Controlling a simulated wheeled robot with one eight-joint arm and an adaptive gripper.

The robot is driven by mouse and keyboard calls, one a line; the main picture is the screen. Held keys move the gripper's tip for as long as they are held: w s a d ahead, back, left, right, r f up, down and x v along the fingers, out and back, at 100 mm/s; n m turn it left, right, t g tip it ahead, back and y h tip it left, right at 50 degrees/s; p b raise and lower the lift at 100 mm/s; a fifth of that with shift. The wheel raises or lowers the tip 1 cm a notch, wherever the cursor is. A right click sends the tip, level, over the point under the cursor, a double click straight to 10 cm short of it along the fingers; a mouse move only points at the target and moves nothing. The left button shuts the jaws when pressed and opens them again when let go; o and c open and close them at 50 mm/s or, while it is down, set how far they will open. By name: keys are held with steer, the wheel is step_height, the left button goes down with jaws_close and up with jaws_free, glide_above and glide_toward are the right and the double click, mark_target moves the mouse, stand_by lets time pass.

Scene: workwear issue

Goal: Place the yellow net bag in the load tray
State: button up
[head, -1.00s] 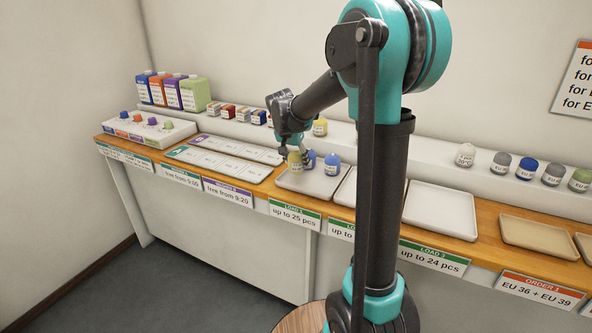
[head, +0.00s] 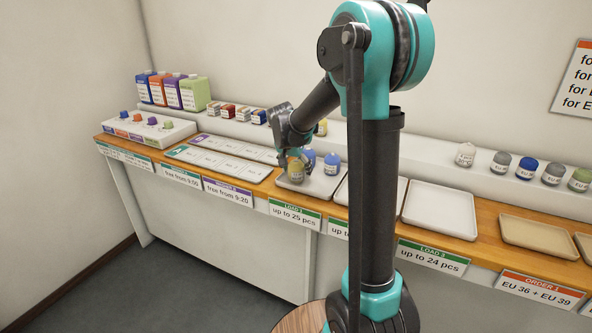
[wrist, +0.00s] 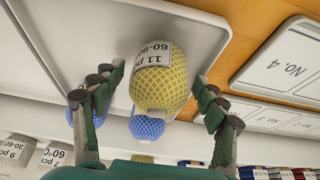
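The yellow net bag (head: 296,170), labelled 11 pcs, is at the left of the load tray (head: 318,188) above the LOAD 1 sign. In the wrist view the yellow net bag (wrist: 160,82) appears between the fingers, over the pale tray (wrist: 75,40). My gripper (wrist: 158,88) is open, with a visible gap between each finger and the bag. In the head view my gripper (head: 297,156) is right at the bag's top. Two blue net bags (head: 331,163) (head: 311,157) stand beside it in the tray; one is partly hidden by a finger in the wrist view.
Another yellow bag (head: 321,128) stands on the rear shelf, partly behind my arm. A numbered board (head: 222,158) lies left of the tray. More empty trays (head: 440,208) stand to the right. Several small bags (head: 501,161) line the shelf at right.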

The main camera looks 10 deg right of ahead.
steer(key=v, duration=1.2)
steer(key=s+d+f+n, duration=0.1)
steer(key=s+f, duration=0.1)
steer(key=s, duration=0.1)
steer(key=s+d+f+n+y, duration=0.1)
steer(key=s+d+f, duration=0.1)
steer(key=s+f, duration=0.1)
steer(key=s+d+f+n, duration=0.1)
steer(key=s+d+f, duration=0.1)
steer(key=s, duration=0.3)
steer(key=shift+f, duration=0.65)
steer(key=s+d+f+n+y, duration=0.1)
steer(key=s+f+n, duration=0.1)
steer(key=s+f, duration=0.3)
steer(key=s+f+n, duration=0.2)
steer(key=s+f, duration=0.4)
steer(key=s, duration=0.4)
steer(key=shift+s+d+y, duration=0.3)
steer(key=shift+d+y, duration=0.1)
